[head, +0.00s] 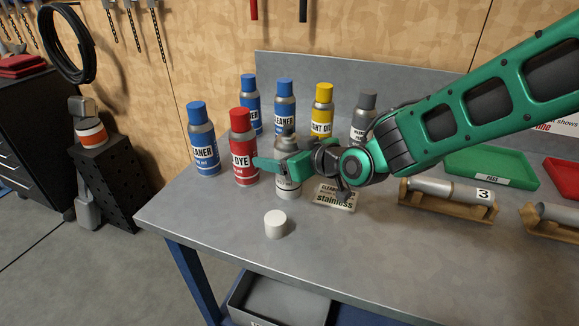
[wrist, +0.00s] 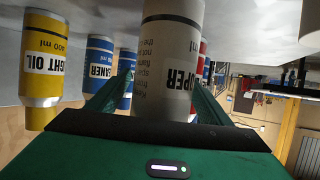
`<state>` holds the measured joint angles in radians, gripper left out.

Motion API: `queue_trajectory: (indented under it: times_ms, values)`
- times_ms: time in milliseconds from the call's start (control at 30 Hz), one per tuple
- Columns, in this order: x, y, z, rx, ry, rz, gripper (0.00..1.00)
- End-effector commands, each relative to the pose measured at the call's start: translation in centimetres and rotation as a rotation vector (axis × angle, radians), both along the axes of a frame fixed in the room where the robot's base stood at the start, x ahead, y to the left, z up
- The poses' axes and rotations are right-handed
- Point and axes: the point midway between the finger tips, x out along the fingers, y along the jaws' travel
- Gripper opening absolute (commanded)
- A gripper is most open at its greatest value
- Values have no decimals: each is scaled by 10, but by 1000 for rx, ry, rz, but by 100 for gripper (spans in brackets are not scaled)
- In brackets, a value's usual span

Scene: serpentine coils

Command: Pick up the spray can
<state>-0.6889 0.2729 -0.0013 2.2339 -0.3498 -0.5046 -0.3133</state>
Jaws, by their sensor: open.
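A pale grey-white spray can (head: 288,185) stands upright on the workbench, uncapped, with its upper part partly covered by my gripper. In the wrist view, which is upside down, this can (wrist: 170,60) shows a label ending in "OPER" and sits between my two green fingers. My gripper (head: 282,163) is open, with a finger on either side of the can; the wrist view shows the fingers of my gripper (wrist: 155,98) too. I cannot tell whether either finger touches it. A loose white cap (head: 275,225) lies on the bench in front of the can.
A red DYE can (head: 243,150) stands close on the left. Blue cleaner cans (head: 203,142), a yellow LIGHT OIL can (head: 322,112) and a grey can (head: 363,115) stand around behind. A small stainless plate (head: 336,197) and a wooden cradle (head: 447,205) lie right. The front bench is mostly clear.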

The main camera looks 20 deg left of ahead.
Motion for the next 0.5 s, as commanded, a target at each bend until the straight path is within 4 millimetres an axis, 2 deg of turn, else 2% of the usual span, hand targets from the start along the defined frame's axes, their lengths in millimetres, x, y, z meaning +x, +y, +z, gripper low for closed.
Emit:
queue_trajectory:
  times_ms: [67, 100, 300, 333, 500]
  values:
    - [0, 0, 0, 0, 0, 0, 73]
    - [0, 0, 0, 0, 0, 0, 68]
    - [0, -1, 0, -1, 1, 0, 20]
    - [0, -1, 0, -1, 0, -1, 16]
    - [0, 0, 1, 0, -2, -1, 16]
